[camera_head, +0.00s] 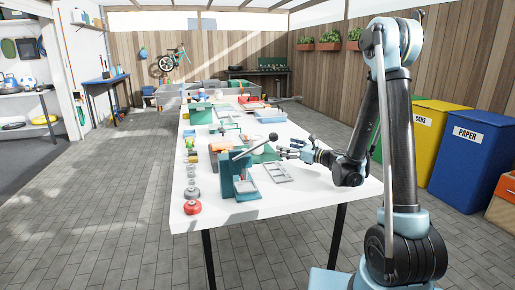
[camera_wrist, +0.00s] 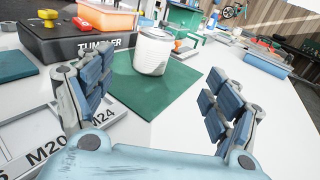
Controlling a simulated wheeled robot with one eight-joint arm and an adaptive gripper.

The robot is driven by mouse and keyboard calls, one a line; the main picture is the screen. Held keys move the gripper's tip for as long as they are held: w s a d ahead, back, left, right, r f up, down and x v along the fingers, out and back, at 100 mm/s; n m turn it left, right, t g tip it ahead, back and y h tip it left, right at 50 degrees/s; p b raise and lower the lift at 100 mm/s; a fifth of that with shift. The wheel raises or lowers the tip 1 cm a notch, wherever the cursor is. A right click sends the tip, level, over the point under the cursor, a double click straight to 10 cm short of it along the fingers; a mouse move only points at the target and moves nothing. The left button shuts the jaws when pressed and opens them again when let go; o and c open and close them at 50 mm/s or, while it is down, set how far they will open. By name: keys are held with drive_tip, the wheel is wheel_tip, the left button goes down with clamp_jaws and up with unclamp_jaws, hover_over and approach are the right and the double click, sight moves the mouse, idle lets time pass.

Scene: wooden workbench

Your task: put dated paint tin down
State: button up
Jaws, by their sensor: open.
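In the wrist view a white, scuffed paint tin (camera_wrist: 153,51) stands upright on a green mat (camera_wrist: 160,98), near the mat's far part. My gripper (camera_wrist: 155,100) has its two blue padded fingers spread wide, with the tin beyond and between them and a gap to each side. No finger touches the tin. In the head view my gripper (camera_head: 290,150) is low over the bench at the right of the green mat (camera_head: 264,154). The tin is hard to make out there. I cannot read a date on it.
A black box marked TUMBLER (camera_wrist: 85,40) stands left of the mat. A grey tray marked M20 and M24 (camera_wrist: 60,140) lies near the left finger. A teal press with a lever (camera_head: 236,172) stands at the bench's near end. White bench surface (camera_head: 320,180) is clear nearby.

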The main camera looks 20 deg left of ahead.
drive_tip(key=shift+w+a, duration=0.15)
drive_tip(key=shift+a, duration=0.4)
approach(257, 137)
drive_tip(key=x, duration=0.3)
drive_tip(key=f+x, duration=0.1)
drive_tip(key=x, duration=0.1)
drive_tip(key=shift+w+d, duration=0.1)
drive_tip(key=shift+w, duration=0.15)
drive_tip(key=shift+s+r+x, duration=0.1)
drive_tip(key=shift+x, duration=1.2)
drive_tip(key=shift+s+r+x, duration=0.1)
drive_tip(key=shift+s+x, duration=0.05)
drive_tip(key=shift+x, duration=1.15)
drive_tip(key=c, duration=1.6)
drive_tip(key=shift+o, duration=0.2)
drive_tip(key=shift+r, duration=0.15)
